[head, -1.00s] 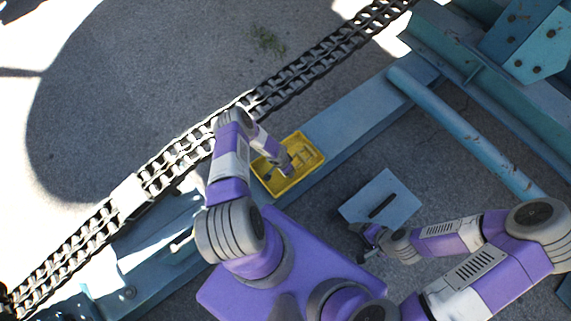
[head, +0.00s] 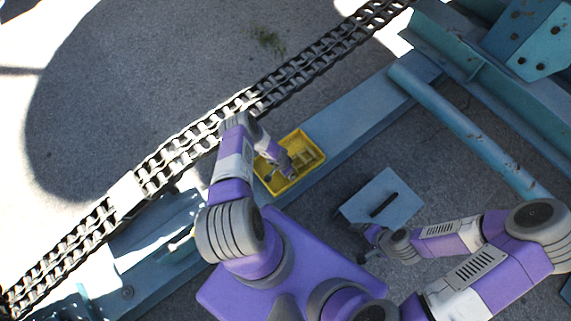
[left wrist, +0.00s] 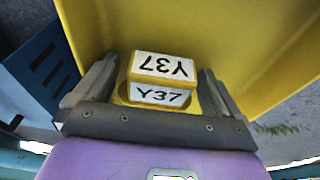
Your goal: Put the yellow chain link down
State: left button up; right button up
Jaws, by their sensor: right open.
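The yellow link (left wrist: 163,78), with two white "Y37" labels, sits between the two fingers of my left gripper (left wrist: 158,85) in the left wrist view. I cannot tell whether the fingers press on it. Yellow walls (left wrist: 250,50) rise behind it. In the head view my left gripper (head: 271,176) reaches down inside the yellow tray (head: 302,176); the link is hidden or too small to make out there. My right gripper (head: 359,243) is open and empty, beside a blue-grey slotted plate (head: 400,203).
The tray rests on a long blue beam (head: 358,123). A double roller chain (head: 300,72) runs diagonally behind it, with a pale piece (head: 126,195) across it at the left. A blue pipe (head: 465,130) and steel frame (head: 535,45) stand at the right.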

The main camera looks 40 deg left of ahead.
pick_arm(q)
jog(key=shift+r, duration=0.2)
jog(key=d+p+v, duration=0.1)
jog(key=p+v, duration=0.5)
jog(key=v, duration=0.4)
jog(key=s+d+r+n+g+h, duration=0.1)
jog(key=s+d+r+h, duration=0.2)
jog(key=d+r, duration=0.4)
jog(key=s+d+r+g+h, duration=0.25)
jog(key=d+r, duration=0.35)
jog(key=d, duration=0.3)
jog(key=s+d+r+n+t+y, duration=0.1)
jog(key=s+d+r+n, duration=0.3)
jog(key=r, duration=0.6)
jog(key=shift+s+n+t+y, duration=0.35)
jog(key=shift+s+n+y, duration=0.1)
jog(key=shift+s, duration=0.55)
jog(key=shift+d+r+p, duration=0.1)
jog(key=shift+p, duration=0.25)
notch_tip(320, 180, up, 3)
jog(key=p, duration=0.3)
